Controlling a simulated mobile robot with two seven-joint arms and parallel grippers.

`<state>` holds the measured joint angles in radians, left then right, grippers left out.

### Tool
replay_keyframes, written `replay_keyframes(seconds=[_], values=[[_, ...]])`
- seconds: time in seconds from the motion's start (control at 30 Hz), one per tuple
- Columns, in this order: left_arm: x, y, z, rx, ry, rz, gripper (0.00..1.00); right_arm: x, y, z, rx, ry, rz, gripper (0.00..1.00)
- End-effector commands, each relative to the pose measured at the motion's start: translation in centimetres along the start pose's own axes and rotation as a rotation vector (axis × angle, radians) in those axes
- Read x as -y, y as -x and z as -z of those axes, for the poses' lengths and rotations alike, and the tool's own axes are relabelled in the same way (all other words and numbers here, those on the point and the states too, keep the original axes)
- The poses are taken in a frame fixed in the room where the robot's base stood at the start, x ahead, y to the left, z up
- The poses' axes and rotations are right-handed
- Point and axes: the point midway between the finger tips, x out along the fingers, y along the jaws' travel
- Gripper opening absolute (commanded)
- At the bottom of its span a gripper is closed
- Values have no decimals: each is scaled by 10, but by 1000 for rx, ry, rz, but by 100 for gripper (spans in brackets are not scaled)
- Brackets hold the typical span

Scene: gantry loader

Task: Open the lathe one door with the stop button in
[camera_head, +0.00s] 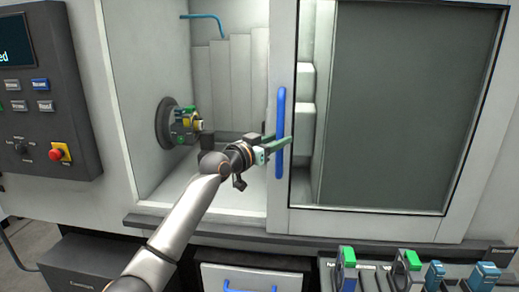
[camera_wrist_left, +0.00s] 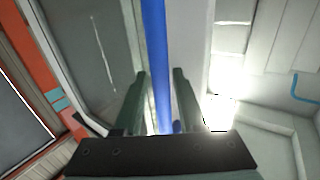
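The lathe door (camera_head: 284,50) is a pale frame with an upright blue handle (camera_head: 281,110). To the left of the door the lathe stands open, and the chuck (camera_head: 178,124) shows inside. My left gripper (camera_head: 277,145) is at the lower half of the handle. In the left wrist view the handle (camera_wrist_left: 157,60) runs between the two green fingers (camera_wrist_left: 160,90), with narrow gaps beside it, so the fingers are around it but not visibly closed on it. The red stop button (camera_head: 60,152) is on the dark control panel at left; I cannot tell whether it is pressed in. My right gripper is out of view.
A dark window panel (camera_head: 410,110) fills the right side of the lathe. A ledge (camera_head: 200,228) runs below the opening. A drawer with a blue handle (camera_head: 250,287) is below it. A rack of green and blue tool holders (camera_head: 405,270) stands at the lower right.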

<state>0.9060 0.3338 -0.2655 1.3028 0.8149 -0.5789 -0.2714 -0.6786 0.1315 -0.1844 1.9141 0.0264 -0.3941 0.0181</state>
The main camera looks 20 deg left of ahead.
Motion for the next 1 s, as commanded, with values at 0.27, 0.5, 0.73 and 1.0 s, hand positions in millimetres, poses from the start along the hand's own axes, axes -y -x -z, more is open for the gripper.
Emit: replay_keyframes(seconds=[0.27,0.5,0.73,1.0], values=[[0,42,-2,1,-3,1,40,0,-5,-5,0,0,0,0],[0,82,-3,3,-3,1,40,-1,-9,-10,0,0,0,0],[0,108,-2,4,-1,1,40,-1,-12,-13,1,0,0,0],[0,114,-1,3,1,0,40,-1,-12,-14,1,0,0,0]])
